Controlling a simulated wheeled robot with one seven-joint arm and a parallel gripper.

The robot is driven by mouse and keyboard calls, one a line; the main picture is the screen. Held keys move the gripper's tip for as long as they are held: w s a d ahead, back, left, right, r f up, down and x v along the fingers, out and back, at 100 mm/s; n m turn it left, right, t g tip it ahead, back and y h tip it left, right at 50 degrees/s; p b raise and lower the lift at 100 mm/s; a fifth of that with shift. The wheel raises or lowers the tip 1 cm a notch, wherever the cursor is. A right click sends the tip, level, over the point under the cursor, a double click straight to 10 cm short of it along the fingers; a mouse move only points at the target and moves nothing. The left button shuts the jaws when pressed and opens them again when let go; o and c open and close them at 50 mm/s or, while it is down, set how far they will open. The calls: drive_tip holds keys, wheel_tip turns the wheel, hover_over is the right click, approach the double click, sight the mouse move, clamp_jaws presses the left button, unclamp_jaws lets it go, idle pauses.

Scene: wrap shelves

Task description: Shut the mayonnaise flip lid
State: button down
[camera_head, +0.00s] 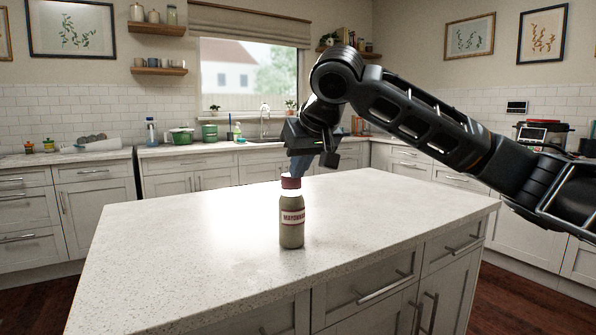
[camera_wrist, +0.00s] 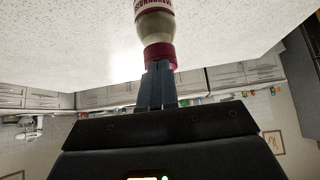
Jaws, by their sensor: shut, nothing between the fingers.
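The mayonnaise bottle (camera_head: 292,228) stands upright on the pale speckled island top, with its label facing the head camera. Its dark red cap (camera_head: 290,182) is at the top. In the wrist view the bottle (camera_wrist: 155,24) appears upside down at the top of the picture, with the red cap (camera_wrist: 160,54) below it. My gripper (camera_head: 294,172) is above the bottle, its blue-grey fingers pointing down at the cap. In the wrist view the fingers (camera_wrist: 158,70) are together and empty, their tips at or touching the cap. They partly cover it, and I cannot tell the flip lid's position.
The island top (camera_head: 180,235) is clear around the bottle. Its front edge and drawers are nearer the head camera. Behind are a counter with a sink, green pots (camera_head: 181,136) and small items, well away from the bottle.

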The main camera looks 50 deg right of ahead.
drive_tip(key=shift+s+a+f+t+h+b, duration=0.15)
drive_tip(key=shift+f+t+b, duration=0.15)
drive_tip(key=shift+f+b, duration=0.15)
drive_tip(key=shift+s+d+f+t+h+b, duration=0.1)
drive_tip(key=shift+f+t+h+b, duration=0.05)
drive_tip(key=shift+f+t+b, duration=0.2)
drive_tip(key=shift+r, duration=0.2)
